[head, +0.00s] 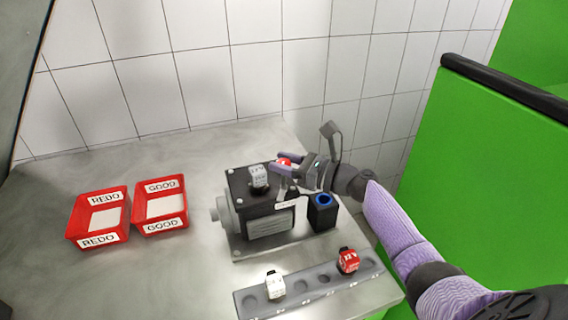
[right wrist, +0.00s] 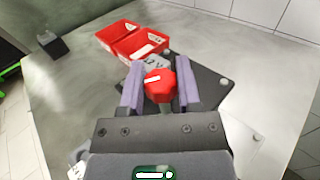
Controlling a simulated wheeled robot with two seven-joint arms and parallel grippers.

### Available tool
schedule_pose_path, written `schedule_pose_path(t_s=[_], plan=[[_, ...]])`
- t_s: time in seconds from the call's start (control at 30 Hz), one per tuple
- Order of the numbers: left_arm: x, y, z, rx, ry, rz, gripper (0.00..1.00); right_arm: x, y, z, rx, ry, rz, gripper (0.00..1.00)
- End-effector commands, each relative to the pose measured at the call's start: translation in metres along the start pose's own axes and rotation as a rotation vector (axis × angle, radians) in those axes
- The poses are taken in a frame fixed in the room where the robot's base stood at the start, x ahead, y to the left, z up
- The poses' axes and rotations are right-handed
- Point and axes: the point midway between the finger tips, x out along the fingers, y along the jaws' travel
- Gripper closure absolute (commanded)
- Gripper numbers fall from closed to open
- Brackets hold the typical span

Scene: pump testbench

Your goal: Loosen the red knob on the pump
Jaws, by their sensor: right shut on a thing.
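The red knob (right wrist: 159,85) sits on top of the pump, between the two purple fingers of my right gripper (right wrist: 160,88). In the head view the red knob (head: 286,160) shows only in part behind the fingers of my right gripper (head: 284,170), which reaches in from the right. The right gripper is shut on the red knob. The pump (head: 262,205) is a dark block with a grey ribbed motor, standing on a plate on the table. A grey-white knob (head: 258,178) sits on the pump to the left of the red one. My left gripper is out of view.
Two red trays stand at the left, REDO (head: 98,222) and GOOD (head: 160,210). A grey rack (head: 310,290) in front holds a white knob (head: 275,284) and a red knob (head: 348,260). A black block with a blue ring (head: 322,212) is right of the pump. A green panel (head: 480,170) stands at right.

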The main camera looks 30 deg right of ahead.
Motion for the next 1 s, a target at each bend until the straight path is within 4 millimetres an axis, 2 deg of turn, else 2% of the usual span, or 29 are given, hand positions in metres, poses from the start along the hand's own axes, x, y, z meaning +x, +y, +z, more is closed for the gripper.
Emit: schedule_pose_path(t_s=[0.23,0.27,0.4,0.43,0.67,0.77,1.0], plan=[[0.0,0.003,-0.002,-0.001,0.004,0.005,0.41,0.0,0.0,0.001,-0.001,-0.001,0.0,1.0],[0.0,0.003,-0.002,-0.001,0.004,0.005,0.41,0.0,0.0,0.001,-0.001,-0.001,0.0,0.55],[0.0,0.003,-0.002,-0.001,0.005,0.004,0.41,0.0,0.0,0.0,-0.001,-0.001,-0.001,0.26],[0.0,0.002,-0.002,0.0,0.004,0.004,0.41,0.0,0.0,0.0,-0.001,0.0,-0.001,0.23],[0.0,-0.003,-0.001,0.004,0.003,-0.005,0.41,0.0,0.0,0.0,-0.001,0.0,-0.001,0.23],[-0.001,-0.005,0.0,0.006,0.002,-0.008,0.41,-0.007,0.0,-0.001,0.0,0.002,-0.002,0.23],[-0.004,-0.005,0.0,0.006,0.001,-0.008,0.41,-0.061,0.0,-0.001,0.0,0.004,-0.003,0.23]])
